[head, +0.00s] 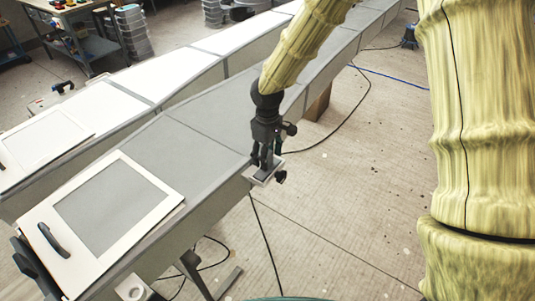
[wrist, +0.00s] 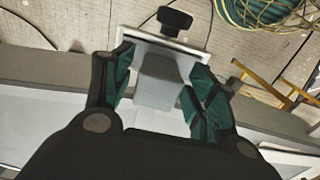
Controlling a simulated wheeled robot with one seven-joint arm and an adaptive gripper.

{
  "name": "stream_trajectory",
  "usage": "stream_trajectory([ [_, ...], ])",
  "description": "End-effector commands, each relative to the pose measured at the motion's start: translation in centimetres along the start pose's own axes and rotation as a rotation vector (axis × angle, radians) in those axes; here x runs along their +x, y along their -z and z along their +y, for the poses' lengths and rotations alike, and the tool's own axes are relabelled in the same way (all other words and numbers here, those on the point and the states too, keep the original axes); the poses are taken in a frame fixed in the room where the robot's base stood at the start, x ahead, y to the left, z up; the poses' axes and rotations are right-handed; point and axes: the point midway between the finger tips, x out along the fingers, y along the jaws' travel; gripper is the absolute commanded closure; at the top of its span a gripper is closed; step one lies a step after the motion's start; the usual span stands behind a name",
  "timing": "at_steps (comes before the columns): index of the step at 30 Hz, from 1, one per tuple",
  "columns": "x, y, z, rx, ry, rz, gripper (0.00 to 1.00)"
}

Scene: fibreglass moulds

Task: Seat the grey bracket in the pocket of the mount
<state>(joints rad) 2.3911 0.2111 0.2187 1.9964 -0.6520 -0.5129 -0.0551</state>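The grey bracket (wrist: 158,82) shows in the wrist view as a blocky grey piece between my fingers. It lies over the mount (wrist: 196,57), a pale plate with a light rim and a black knob (wrist: 175,20) at its far side. In the head view the mount (head: 258,181) juts from the bench edge below my gripper (head: 266,158). My gripper (wrist: 163,62) points down with its green-padded fingers apart, one on each side of the bracket, with gaps showing beside it. The pocket is hidden, so I cannot tell how deep the bracket sits.
A long grey mould bench (head: 205,140) runs diagonally, with a framed panel with a black handle (head: 118,205) at its near end. A second bench (head: 110,105) lies behind it. Cables (head: 262,235) trail over the floor. The floor to the right is mostly clear.

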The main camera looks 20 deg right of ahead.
Motion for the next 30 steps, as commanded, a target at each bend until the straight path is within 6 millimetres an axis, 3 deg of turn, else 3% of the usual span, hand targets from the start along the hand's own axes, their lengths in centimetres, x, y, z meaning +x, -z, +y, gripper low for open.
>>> stream_trajectory([
  [14, -0.9, 0.0, 0.0, 0.001, 0.000, 0.002, 0.35],
  [30, -9.6, 0.0, 0.1, 0.000, -0.001, 0.003, 0.35],
])
